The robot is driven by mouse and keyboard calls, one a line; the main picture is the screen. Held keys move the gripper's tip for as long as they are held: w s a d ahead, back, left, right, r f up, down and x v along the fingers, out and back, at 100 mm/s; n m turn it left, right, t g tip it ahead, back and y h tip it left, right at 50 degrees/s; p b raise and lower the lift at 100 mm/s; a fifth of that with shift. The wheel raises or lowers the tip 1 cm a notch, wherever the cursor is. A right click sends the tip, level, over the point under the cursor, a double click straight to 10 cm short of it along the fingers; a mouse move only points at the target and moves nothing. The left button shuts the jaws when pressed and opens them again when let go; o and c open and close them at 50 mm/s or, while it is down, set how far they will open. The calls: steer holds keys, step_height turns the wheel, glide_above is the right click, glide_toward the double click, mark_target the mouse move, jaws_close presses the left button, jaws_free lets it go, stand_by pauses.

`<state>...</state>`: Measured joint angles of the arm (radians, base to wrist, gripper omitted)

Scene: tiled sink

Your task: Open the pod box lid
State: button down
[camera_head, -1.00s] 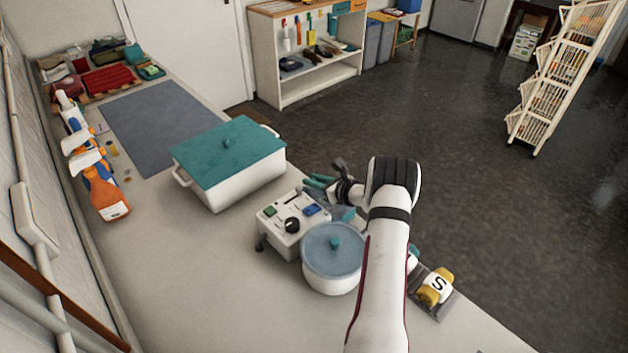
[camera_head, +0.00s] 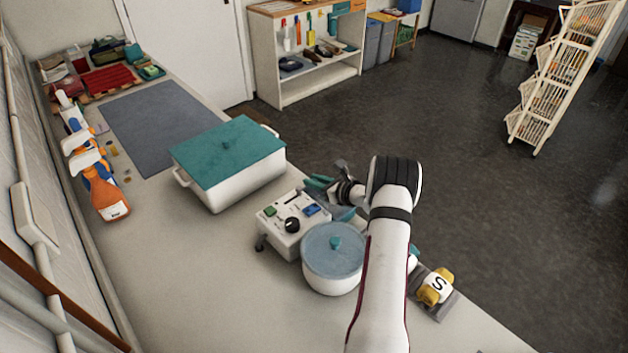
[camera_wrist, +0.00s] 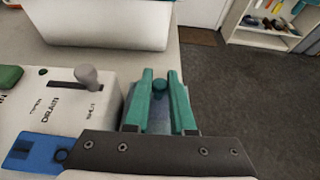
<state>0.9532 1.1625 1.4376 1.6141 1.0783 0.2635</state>
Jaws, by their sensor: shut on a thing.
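My gripper (camera_head: 320,182) reaches over the counter beside the white control box, its teal fingers pointing left. In the wrist view, the fingers (camera_wrist: 160,76) are shut on a small round teal knob (camera_wrist: 160,86). A blue-grey surface, seemingly a lid (camera_wrist: 159,119), shows between and below the fingers. Most of what bears the knob is hidden by my gripper and arm, so I cannot tell whether it is raised. A large white box (camera_head: 238,184) with a teal lid (camera_head: 215,158) stands to the left; that lid is shut.
The white control box (camera_head: 283,238), with a lever (camera_wrist: 87,76), stands close to my gripper. A round white pot (camera_head: 332,283) with a blue-grey lid is in front. Spray bottles (camera_head: 106,196) line the left wall. A yellow-and-white item (camera_head: 436,288) sits right of my arm.

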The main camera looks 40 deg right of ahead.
mark_target(348, 212)
steer(key=s, duration=1.3)
steer(key=c, duration=0.8)
jaws_free()
steer(key=shift+w, duration=0.1)
steer(key=shift+o, duration=0.2)
steer(key=v, duration=1.5)
steer(key=shift+s, duration=0.4)
steer(key=shift+r, duration=0.1)
